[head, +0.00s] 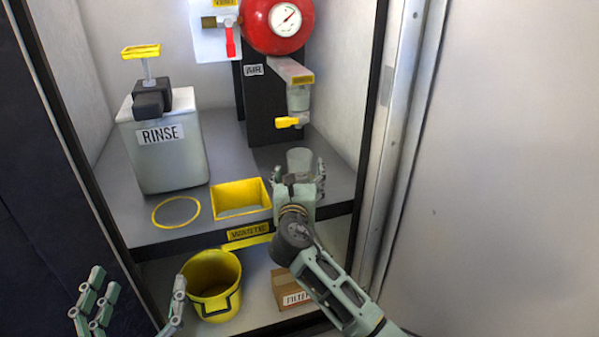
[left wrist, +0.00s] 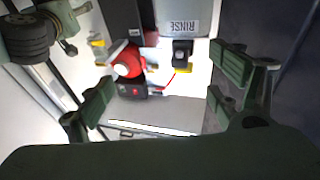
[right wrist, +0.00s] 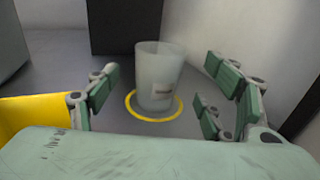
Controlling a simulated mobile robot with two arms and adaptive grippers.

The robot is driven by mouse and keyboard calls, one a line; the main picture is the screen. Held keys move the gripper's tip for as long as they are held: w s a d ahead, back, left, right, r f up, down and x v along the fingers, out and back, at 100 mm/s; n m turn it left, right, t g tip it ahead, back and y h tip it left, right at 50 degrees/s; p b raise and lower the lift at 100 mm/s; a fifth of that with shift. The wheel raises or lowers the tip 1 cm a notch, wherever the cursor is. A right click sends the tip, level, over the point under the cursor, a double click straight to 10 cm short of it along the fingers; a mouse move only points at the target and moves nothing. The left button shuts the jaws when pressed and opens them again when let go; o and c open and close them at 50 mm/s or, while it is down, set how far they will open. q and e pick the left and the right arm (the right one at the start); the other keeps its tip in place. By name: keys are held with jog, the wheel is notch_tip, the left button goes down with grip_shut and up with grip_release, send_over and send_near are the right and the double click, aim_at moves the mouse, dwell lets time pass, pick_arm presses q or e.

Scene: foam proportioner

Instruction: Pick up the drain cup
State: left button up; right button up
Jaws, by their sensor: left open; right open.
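The drain cup is a translucent cup (head: 299,160) on the shelf below the yellow-handled valve (head: 292,122). My right gripper (head: 297,172) is open just in front of the cup. In the right wrist view its fingers (right wrist: 160,95) are spread to either side, with the cup beyond and between them, apparently not touching. My left gripper (head: 135,305) is open and empty at the lower left, away from the cup; its fingers also show in the left wrist view (left wrist: 162,85).
A RINSE container (head: 165,150) stands at the shelf's left, behind an empty yellow ring (head: 175,211). A yellow waste tray (head: 241,199) lies left of my right gripper. Below are a yellow bucket (head: 212,283) and a FILTER box (head: 290,290). A cabinet wall (head: 340,80) bounds the right.

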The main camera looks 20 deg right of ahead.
aim_at(299, 168)
jog(key=b+x, duration=0.2)
jog(key=x, duration=0.2)
jog(key=shift+w+f, duration=0.15)
jog(key=shift+w, duration=0.1)
jog(key=shift+w+d, duration=0.1)
jog(key=shift+w, duration=0.05)
pick_arm(q)
jog(key=s+r+t+h, duration=0.2)
jog(key=s+r+t, duration=0.3)
jog(key=r, duration=0.5)
jog(key=shift+s+t, duration=0.2)
jog(key=shift+t, duration=0.4)
pick_arm(e)
jog(key=c, duration=1.3)
